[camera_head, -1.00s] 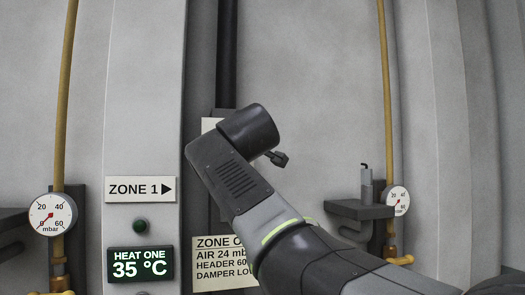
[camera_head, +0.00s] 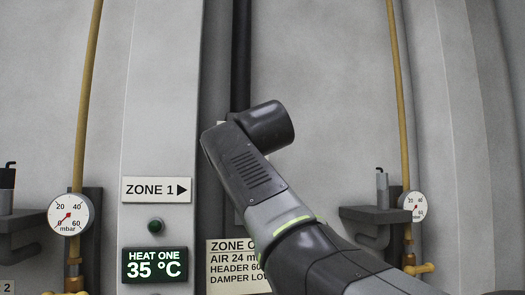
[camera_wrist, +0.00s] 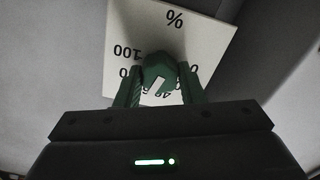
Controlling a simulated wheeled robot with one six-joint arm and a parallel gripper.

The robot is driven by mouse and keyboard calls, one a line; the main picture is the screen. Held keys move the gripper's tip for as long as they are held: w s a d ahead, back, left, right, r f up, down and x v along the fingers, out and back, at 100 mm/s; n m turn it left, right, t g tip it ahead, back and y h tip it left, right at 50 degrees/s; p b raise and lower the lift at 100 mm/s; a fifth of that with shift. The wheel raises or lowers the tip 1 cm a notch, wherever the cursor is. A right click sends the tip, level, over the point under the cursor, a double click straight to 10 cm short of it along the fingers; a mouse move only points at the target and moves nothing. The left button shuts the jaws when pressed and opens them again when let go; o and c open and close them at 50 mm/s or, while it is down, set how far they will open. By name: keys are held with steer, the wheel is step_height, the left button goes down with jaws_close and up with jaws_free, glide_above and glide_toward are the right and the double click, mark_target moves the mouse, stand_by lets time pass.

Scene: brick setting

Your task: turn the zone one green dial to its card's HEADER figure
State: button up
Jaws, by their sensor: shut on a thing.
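The green dial (camera_wrist: 157,64) sits on a tilted white scale plate (camera_wrist: 205,45) in the wrist view. The plate carries a % sign, 100 and other figures, some partly covered. A white mark (camera_wrist: 158,88) shows on the dial's near side. My gripper (camera_wrist: 160,74) is shut on the dial, with one finger on each side. In the head view my arm hides the dial and gripper. The zone one card (camera_head: 232,262) reads AIR 24, HEADER 60 and DAMPER LO, with its right side cut off by my arm.
A ZONE 1 sign (camera_head: 157,190) is above a green button (camera_head: 156,226) and a display (camera_head: 155,265) reading HEAT ONE 35 °C. Gauges stand left (camera_head: 70,214) and right (camera_head: 413,206) on yellow pipes. A grey bracket (camera_head: 375,218) juts out at right.

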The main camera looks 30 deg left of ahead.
steer(key=shift+f+m, duration=0.15)
steer(key=shift+m, duration=0.45)
steer(key=o, duration=1)
steer(key=b+v, duration=0.3)
steer(key=v, duration=1.1)
steer(key=shift+b, duration=0.4)
steer(key=shift+w+a, duration=0.1)
steer(key=shift+w, duration=0.1)
